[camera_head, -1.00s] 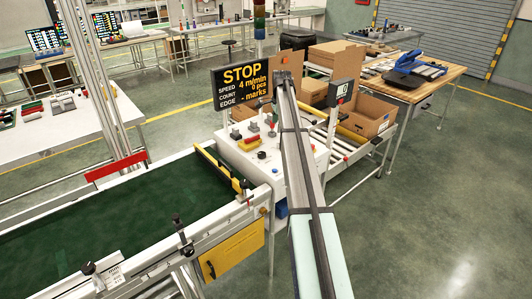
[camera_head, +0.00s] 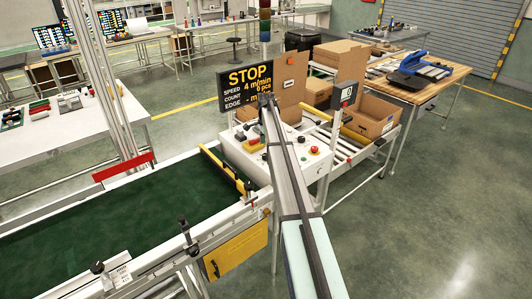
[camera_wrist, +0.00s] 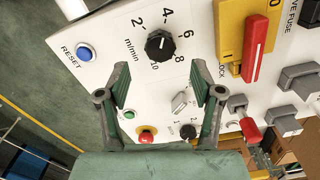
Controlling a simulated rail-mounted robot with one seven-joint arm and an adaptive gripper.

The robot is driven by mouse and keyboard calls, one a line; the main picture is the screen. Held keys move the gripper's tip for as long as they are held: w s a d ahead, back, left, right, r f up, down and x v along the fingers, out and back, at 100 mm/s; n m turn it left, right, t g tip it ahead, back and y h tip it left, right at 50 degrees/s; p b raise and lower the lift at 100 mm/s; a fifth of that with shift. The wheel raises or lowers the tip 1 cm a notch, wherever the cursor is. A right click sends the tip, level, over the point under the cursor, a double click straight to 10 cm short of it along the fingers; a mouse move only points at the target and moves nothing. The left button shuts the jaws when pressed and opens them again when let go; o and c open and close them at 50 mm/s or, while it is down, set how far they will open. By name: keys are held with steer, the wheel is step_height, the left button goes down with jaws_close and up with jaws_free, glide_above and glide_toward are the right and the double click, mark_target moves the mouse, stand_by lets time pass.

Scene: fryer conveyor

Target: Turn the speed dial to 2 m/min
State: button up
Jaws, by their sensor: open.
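The speed dial (camera_wrist: 160,45) is a round black knob on the white control panel (camera_wrist: 110,50) in the wrist view. A printed scale from 2 to 10, marked m/min, surrounds it. My gripper (camera_wrist: 160,75) is open and empty, its two green-grey fingers apart just below the dial in the picture, not closed on it. In the head view my gripper (camera_head: 267,101) is over the panel, in front of the black display (camera_head: 246,86), which reads STOP and speed 4 m/min. The dial is not discernible there.
The wrist view shows a blue RESET button (camera_wrist: 84,53), a red-handled yellow lock switch (camera_wrist: 254,50), a red button (camera_wrist: 146,136), a small black knob (camera_wrist: 187,131) and grey switches. The green conveyor belt (camera_head: 110,225) lies left of the panel; cardboard boxes (camera_head: 372,116) stand behind right.

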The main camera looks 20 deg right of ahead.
mark_target(266, 155)
steer(key=shift+f+p, duration=0.7)
steer(key=shift+f, duration=2.4)
steer(key=c, duration=1.1)
